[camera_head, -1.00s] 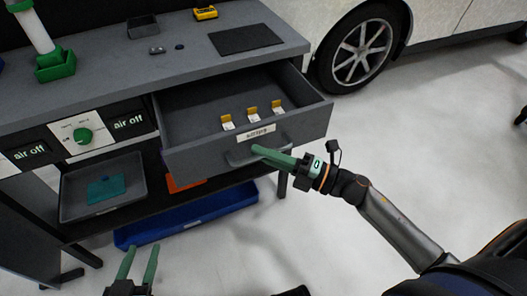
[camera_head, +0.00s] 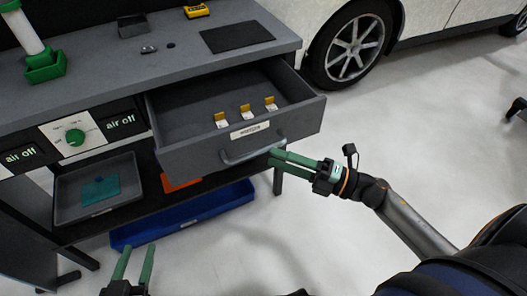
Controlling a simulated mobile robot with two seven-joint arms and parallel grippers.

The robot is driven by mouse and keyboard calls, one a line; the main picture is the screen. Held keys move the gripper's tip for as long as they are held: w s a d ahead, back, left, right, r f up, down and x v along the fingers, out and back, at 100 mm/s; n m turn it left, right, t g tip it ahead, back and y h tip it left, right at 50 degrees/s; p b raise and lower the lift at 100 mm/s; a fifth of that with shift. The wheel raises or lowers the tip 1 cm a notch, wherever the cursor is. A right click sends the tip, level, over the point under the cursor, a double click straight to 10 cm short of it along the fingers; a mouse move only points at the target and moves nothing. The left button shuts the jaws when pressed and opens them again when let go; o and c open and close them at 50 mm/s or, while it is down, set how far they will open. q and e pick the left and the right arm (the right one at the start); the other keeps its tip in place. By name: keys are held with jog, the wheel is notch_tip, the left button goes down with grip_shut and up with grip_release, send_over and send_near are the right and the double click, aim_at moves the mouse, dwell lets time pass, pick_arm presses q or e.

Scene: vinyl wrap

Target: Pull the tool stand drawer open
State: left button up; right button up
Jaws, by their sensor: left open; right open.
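The tool stand drawer (camera_head: 203,157) is pulled out from the grey tool stand (camera_head: 92,83), with its inside showing. Its curved handle (camera_head: 240,158) is on the front face below a white label. Several small yellow and white items (camera_head: 246,112) lie in the drawer. My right gripper (camera_head: 274,156) is open beside the right end of the handle, its green fingers pointing left; it does not appear to hold the handle. My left gripper (camera_head: 136,262) is open and empty at the bottom, over the floor, fingers pointing up.
Below the drawer are a grey tray (camera_head: 70,213) on the shelf and a blue bin (camera_head: 215,205). A green dial (camera_head: 75,137) sits left of the drawer. A car wheel (camera_head: 353,50) is at the upper right.

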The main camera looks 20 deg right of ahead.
pick_arm(q)
jog(key=shift+s+f, duration=0.15)
jog(key=shift+f, duration=0.3)
pick_arm(e)
jog(key=v, duration=0.7)
